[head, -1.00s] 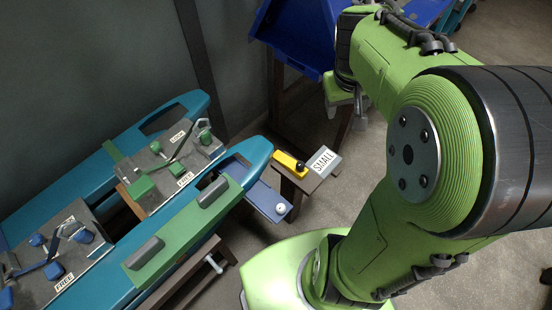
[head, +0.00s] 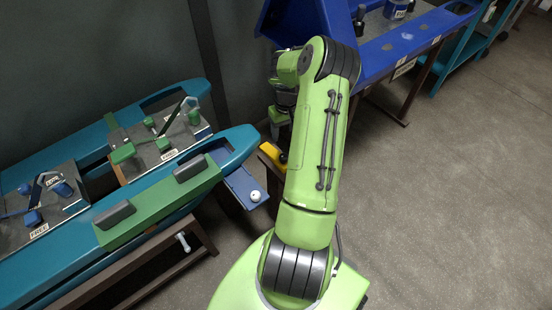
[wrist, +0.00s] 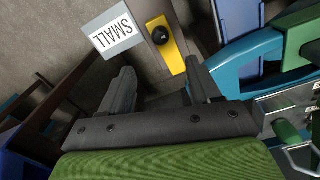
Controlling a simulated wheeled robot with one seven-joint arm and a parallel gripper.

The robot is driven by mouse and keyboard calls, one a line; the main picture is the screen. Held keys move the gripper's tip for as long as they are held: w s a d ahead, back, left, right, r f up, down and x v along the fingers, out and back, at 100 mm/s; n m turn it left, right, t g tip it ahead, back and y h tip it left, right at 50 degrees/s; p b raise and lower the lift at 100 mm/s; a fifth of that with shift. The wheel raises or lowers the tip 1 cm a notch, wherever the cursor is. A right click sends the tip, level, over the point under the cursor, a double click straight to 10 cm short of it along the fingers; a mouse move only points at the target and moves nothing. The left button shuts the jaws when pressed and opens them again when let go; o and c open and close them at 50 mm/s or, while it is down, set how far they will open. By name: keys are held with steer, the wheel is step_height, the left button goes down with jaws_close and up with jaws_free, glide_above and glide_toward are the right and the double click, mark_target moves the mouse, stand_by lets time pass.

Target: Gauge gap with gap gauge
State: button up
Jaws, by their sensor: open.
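The yellow gauge (head: 268,147), with a dark knob, lies on a small brown stand beside the teal fork frame (head: 238,134). My arm partly covers it in the head view. In the wrist view the gauge (wrist: 174,58) shows beyond the fingers, next to a plate lettered SMALL (wrist: 114,30). My gripper (wrist: 162,76) is open and empty, its two dark fingers apart, with the gauge ahead of the gap between them, nearer the right finger. I see no contact with it. In the head view the fingertips are hard to make out.
A green bar with two grey pads (head: 150,205) spans the fork frame. Clamp plates lettered FREE (head: 42,205) and others sit on it. A blue drawer-like plate with a white knob (head: 254,196) juts out. A blue frame (head: 385,50) stands behind. The floor at right is clear.

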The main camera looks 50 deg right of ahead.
mark_target(284, 157)
step_height(284, 157, down, 15)
steer(key=b, duration=0.4)
steer(key=shift+r, duration=0.2)
